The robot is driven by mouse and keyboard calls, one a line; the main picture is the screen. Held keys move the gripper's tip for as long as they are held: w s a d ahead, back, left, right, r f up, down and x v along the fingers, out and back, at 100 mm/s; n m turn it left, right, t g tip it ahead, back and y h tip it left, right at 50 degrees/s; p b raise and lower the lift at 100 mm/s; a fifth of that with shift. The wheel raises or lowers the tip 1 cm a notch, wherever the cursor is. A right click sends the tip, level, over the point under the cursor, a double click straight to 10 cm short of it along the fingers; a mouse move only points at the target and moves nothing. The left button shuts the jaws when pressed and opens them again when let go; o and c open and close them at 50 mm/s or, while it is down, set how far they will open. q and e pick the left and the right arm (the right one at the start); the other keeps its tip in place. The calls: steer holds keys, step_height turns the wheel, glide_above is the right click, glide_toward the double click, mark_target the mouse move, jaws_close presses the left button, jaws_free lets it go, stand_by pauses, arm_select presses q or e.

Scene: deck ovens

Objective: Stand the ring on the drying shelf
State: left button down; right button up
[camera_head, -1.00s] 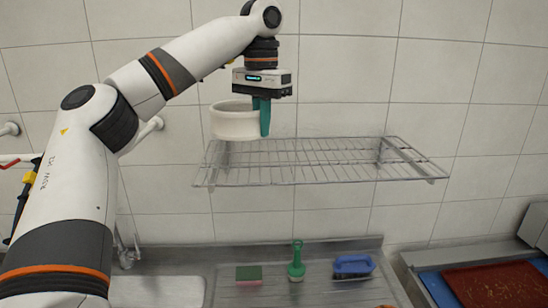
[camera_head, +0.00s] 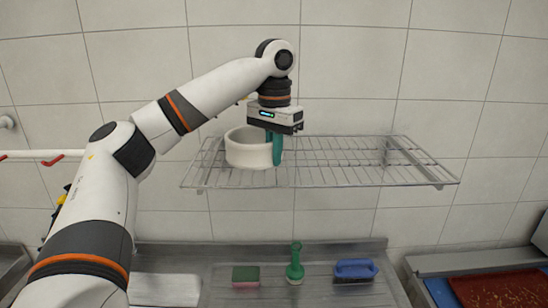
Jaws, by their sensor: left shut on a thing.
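The ring (camera_head: 249,150) is a wide, cream-white band, upright with its opening facing up. It is at the left part of the drying shelf (camera_head: 350,175), a wire rack on the tiled wall. My left gripper (camera_head: 276,160) points down with teal fingers and is shut on the ring's right wall. The ring's lower edge looks level with the wires; I cannot tell whether it touches them. My right gripper is not in view.
Below the shelf is a metal counter with a sponge (camera_head: 246,276), a green brush (camera_head: 295,265) and a blue-handled brush (camera_head: 354,269). A red-brown tray (camera_head: 500,288) is at the lower right. The middle and right of the shelf are bare.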

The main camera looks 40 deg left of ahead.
arm_select(q)
steer(key=shift+f, duration=0.75)
steer(key=shift+s+a, duration=0.1)
steer(key=shift+s, duration=0.05)
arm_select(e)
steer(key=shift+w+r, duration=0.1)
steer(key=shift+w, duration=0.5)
arm_select(q)
steer(key=c, duration=2)
jaws_free()
steer(key=o, duration=0.4)
steer(key=shift+f, duration=0.1)
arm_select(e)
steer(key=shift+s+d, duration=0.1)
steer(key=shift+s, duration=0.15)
arm_select(q)
step_height(320, 180, up, 12)
steer(key=shift+r, duration=0.2)
steer(key=shift+f, duration=0.15)
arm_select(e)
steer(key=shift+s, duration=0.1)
